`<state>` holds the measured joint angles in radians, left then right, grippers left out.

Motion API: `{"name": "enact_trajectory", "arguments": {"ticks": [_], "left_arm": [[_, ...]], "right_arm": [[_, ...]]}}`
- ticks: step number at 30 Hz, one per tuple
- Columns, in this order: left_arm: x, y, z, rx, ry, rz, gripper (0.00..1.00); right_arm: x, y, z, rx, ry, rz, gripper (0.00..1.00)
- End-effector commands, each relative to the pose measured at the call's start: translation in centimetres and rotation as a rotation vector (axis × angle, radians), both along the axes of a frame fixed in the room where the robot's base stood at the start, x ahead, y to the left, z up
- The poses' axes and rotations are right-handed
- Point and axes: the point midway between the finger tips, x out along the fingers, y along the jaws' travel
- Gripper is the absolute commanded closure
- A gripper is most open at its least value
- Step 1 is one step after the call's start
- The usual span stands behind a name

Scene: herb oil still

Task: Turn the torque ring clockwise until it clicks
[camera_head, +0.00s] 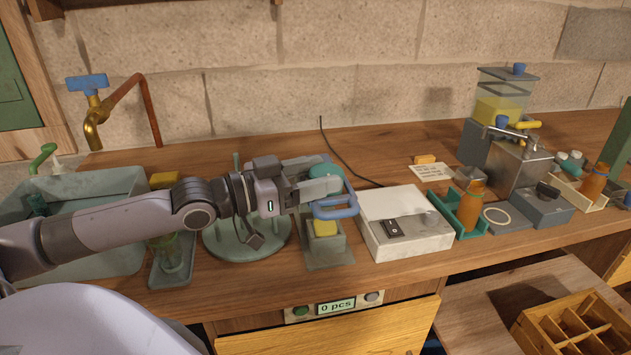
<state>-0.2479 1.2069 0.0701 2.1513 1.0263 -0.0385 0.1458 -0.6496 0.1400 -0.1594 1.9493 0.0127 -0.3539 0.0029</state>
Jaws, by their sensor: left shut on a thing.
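A blue ring-shaped handle (338,212), which looks like the torque ring, sits above a small grey stand (328,253) with a yellow block (324,228) under the ring. My left gripper (328,186) reaches in from the left and is shut at the far side of the blue ring. A teal rounded part (325,169) shows just behind the fingers. The fingers hide part of the ring and the exact contact. My right gripper is not in view.
A white box with a black switch (406,222) stands close right of the stand. A round green rack (245,246) lies under my left forearm, near a grey sink (95,180). A counter display (335,305) is on the front edge.

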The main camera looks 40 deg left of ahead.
Motion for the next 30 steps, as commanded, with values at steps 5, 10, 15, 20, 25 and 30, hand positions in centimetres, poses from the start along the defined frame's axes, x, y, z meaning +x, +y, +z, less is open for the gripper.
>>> {"name": "enact_trajectory", "arguments": {"ticks": [5, 10, 15, 20, 25, 30], "left_arm": [[0.0, 0.1, -0.3, 0.006, 0.003, -0.043, 0.7], [0.1, 0.1, -0.2, 0.005, 0.002, -0.079, 0.7], [0.1, 0.2, -0.2, 0.003, 0.003, -0.107, 0.7], [0.1, 0.2, -0.2, 0.001, 0.002, -0.127, 0.7], [0.2, 0.2, 0.0, 0.001, -0.003, -0.149, 0.7], [0.2, 0.3, -0.1, 0.002, 0.001, -0.171, 0.7]], "right_arm": [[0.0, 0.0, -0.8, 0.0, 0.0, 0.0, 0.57], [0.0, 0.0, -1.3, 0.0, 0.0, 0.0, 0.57], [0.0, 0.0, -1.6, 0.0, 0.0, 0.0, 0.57], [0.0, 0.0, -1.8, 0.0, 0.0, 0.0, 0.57], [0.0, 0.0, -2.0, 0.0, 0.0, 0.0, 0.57], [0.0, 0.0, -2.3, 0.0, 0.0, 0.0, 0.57]]}}
